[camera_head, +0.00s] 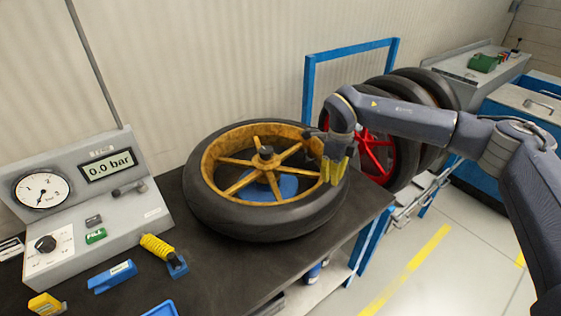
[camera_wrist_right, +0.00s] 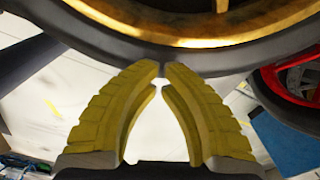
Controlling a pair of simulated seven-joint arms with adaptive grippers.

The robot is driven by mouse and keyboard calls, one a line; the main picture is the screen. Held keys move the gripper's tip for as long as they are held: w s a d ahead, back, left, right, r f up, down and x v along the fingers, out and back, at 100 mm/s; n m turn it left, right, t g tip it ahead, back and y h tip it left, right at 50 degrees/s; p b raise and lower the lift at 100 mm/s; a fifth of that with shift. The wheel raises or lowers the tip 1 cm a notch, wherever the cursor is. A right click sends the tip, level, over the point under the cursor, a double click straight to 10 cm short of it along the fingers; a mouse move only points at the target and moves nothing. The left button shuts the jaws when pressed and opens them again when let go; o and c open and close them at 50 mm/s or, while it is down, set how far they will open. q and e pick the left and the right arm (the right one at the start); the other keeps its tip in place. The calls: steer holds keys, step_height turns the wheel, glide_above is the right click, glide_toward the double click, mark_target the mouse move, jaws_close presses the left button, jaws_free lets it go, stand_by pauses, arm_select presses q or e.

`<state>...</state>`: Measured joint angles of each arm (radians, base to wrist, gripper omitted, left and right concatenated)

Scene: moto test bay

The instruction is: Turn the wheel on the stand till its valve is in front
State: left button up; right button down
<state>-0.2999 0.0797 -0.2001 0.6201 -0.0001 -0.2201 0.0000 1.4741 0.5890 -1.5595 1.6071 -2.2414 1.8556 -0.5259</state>
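The wheel lies flat on the stand, with a black tyre (camera_head: 225,215) and a gold spoked rim (camera_head: 235,162). A dark hub cap sits at its centre. A blue disc of the stand (camera_head: 285,187) shows between the spokes. I cannot make out the valve. My right gripper (camera_head: 334,183) points down at the wheel's right side, by the rim and tyre. In the right wrist view its yellow fingers (camera_wrist_right: 164,68) meet almost tip to tip in front of the dark tyre, with nothing visible between them. I cannot tell whether they touch it. My left gripper is not in view.
A gauge box (camera_head: 95,220) reading 0.0 bar stands left on the dark bench (camera_head: 220,280). A yellow coiled item (camera_head: 157,247) and small blue and yellow items lie before it. Wheels with a red rim (camera_head: 378,158) stand right, by a blue frame (camera_head: 309,85).

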mark_target(331, 186)
steer(key=shift+f, duration=1.4)
stand_by(0.4)
steer(key=shift+s+f, duration=0.15)
stand_by(0.6)
